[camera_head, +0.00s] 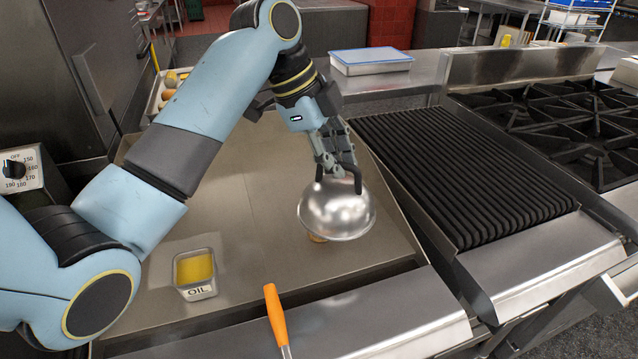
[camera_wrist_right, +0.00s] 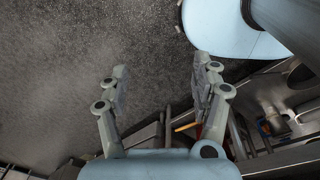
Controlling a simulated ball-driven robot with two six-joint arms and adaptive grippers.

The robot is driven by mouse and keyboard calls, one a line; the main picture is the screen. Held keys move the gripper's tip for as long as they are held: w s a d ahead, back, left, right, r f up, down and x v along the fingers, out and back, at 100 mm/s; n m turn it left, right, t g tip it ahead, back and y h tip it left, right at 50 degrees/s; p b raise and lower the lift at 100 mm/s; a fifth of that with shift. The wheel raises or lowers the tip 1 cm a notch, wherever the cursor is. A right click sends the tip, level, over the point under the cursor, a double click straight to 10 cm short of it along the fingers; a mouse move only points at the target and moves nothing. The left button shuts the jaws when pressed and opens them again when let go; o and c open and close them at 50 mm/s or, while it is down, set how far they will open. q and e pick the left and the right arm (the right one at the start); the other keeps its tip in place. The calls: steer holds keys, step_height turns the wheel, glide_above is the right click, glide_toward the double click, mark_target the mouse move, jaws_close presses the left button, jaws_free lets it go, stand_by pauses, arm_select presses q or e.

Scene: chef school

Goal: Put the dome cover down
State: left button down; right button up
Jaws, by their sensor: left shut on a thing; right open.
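The dome cover (camera_head: 337,213) is a shiny metal bowl shape, open side down, over the right part of the flat griddle (camera_head: 250,250) in the head view. My left gripper (camera_head: 338,180) is shut on the top of the dome cover from above. A small brown-orange thing (camera_head: 317,238) shows under the cover's lower left rim; most of it is hidden. I cannot tell whether the rim touches the griddle. My right gripper (camera_wrist_right: 160,90) is open and empty in the right wrist view, away from the cover.
An oil container (camera_head: 196,292) sits on the griddle's front left. An orange-handled tool (camera_head: 276,312) lies at the front edge. A ribbed grill (camera_head: 450,170) and burners (camera_head: 560,120) are to the right. A blue-lidded tray (camera_head: 371,62) stands behind. The griddle's middle is clear.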

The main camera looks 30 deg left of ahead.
mark_target(326, 173)
arm_select(q)
steer(key=a+f, duration=0.1)
steer(key=w+a, duration=0.1)
steer(key=w+a+f, duration=0.1)
steer(key=a, duration=0.1)
steer(key=shift+a+f, duration=0.1)
steer(key=shift+f, duration=0.2)
steer(key=shift+w+a+f+p, duration=0.15)
steer(key=shift+f+p, duration=0.05)
steer(key=shift+p, duration=0.1)
step_height(326, 173, down, 4)
steer(key=shift+r+p, duration=0.1)
steer(key=shift+p, duration=0.3)
arm_select(e)
steer(key=shift+w+d+r, duration=0.25)
steer(key=shift+w+r, duration=0.05)
steer(key=shift+r, duration=0.15)
steer(key=shift+w+d+r, duration=0.25)
steer(key=shift+w+r, duration=0.05)
steer(key=shift+r, duration=0.15)
arm_select(q)
steer(key=shift+f+b, duration=0.3)
steer(key=shift+f, duration=0.45)
steer(key=c, duration=1.4)
jaws_free()
arm_select(e)
steer(key=shift+a+f, duration=0.2)
steer(key=shift+f, duration=0.1)
